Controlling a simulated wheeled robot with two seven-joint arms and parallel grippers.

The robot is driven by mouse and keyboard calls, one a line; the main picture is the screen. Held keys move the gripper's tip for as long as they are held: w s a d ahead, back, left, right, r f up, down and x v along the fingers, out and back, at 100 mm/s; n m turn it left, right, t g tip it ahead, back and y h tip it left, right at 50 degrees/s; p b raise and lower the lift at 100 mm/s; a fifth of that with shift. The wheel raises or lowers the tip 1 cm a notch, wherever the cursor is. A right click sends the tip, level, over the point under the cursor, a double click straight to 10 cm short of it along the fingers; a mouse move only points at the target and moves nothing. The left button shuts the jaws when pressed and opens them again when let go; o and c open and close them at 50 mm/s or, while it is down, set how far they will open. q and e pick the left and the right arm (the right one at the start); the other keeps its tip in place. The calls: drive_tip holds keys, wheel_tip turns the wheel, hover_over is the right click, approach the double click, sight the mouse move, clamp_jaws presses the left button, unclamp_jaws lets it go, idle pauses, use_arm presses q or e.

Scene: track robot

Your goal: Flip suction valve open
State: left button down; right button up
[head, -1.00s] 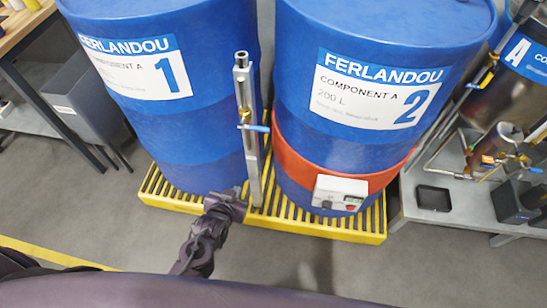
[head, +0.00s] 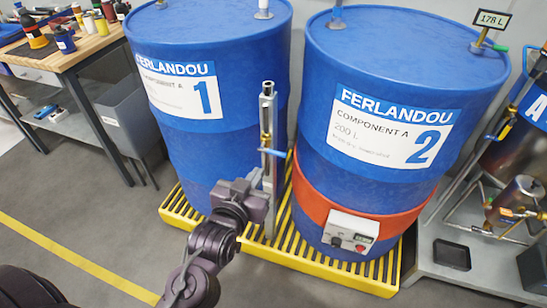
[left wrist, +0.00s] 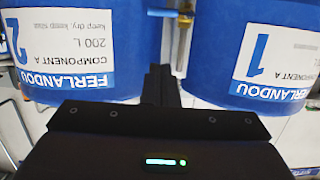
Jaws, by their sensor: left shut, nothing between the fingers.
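The suction valve (head: 267,141) is a brass fitting on a grey upright pipe between two blue drums. Its blue lever (head: 276,154) sticks out sideways to the right, across the pipe. My left gripper (head: 258,181) is shut and empty, just below and left of the lever, close in front of the pipe. I cannot tell whether it touches the pipe. My right gripper is not in view.
Drum 1 (head: 197,55) and drum 2 (head: 395,75) stand on a yellow slatted pallet (head: 330,268). Drum 2 has an orange band with a control box (head: 351,231). A workbench (head: 80,48) stands left, and a grey bench with metal equipment (head: 480,265) stands right.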

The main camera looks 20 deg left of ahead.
use_arm(q)
hover_over(271, 152)
drive_tip(key=s+d, duration=0.2)
drive_tip(key=s, duration=0.3)
drive_tip(key=f, duration=0.2)
drive_tip(key=shift+w+a+f, duration=0.1)
drive_tip(key=shift+w+f, duration=0.4)
drive_tip(key=shift+f, duration=0.35)
drive_tip(key=shift+w+a+f, duration=0.1)
drive_tip(key=shift+w+f, duration=0.35)
drive_tip(key=shift+f, duration=0.35)
drive_tip(key=shift+d, duration=0.1)
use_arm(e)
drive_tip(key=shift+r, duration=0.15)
use_arm(q)
drive_tip(key=shift+f+m+p, duration=0.2)
drive_tip(key=shift+m+p, duration=0.25)
drive_tip(key=shift+m, duration=0.05)
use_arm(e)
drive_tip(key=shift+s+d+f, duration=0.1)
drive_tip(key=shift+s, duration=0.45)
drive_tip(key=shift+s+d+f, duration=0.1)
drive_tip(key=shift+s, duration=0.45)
